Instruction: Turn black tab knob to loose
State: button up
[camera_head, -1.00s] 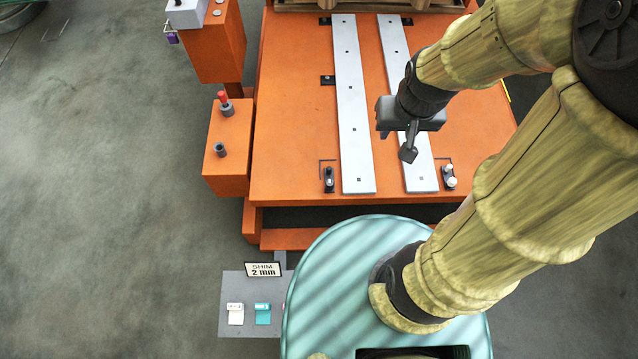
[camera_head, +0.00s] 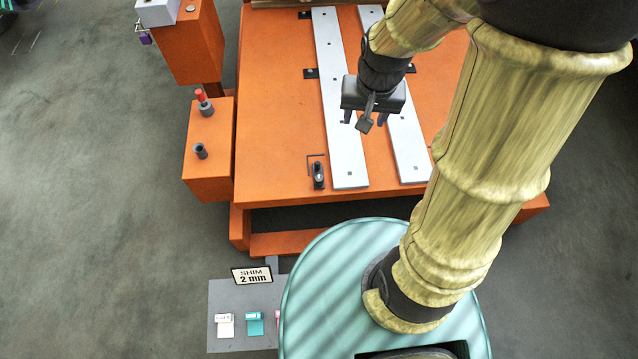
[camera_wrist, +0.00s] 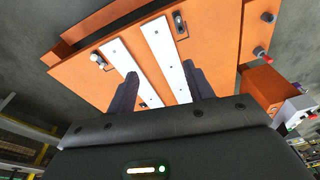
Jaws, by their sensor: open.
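A small black tab knob (camera_head: 318,174) stands at the front left corner of the orange table (camera_head: 275,120), beside the near end of the left steel strip (camera_head: 343,120). In the wrist view the black knob (camera_wrist: 178,24) shows near the top, past the strips. My gripper (camera_head: 365,118) hangs over the strips, to the right of and beyond the knob in the head view, apart from it. Its two fingers (camera_wrist: 160,70) are spread with nothing between them. A white-topped knob (camera_wrist: 98,60) shows in the wrist view; my arm hides it in the head view.
An orange side box (camera_head: 205,165) carries a red-topped post (camera_head: 203,102) and a dark post (camera_head: 200,151). A taller orange box (camera_head: 185,50) stands behind it. A grey panel with a "SHIM 2 mm" sign (camera_head: 252,275) lies front left. The table's left part is clear.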

aim_at(319, 178)
jog(key=w+a+f+m+b, duration=0.1)
jog(key=w+a+f+b, duration=0.1)
jog(key=f+b, duration=0.5)
jog(key=w+a+f+m+g+b, duration=0.1)
jog(key=w+a+f+m+b, duration=0.1)
jog(key=w+f+b, duration=0.3)
jog(key=w+a+f+m+g+b, duration=0.1)
jog(key=w+a+f+b, duration=0.3)
jog(key=f+b, duration=0.6)
notch_tip(319, 178, down, 8)
jog(key=shift+w+a+r+m+b, duration=0.15)
jog(key=shift+a+r+m+b, duration=0.1)
jog(key=shift+m+b, duration=0.2)
notch_tip(319, 178, down, 18)
jog(key=b, duration=0.6)
jog(key=shift+r, duration=0.25)
jog(key=c, duration=1)
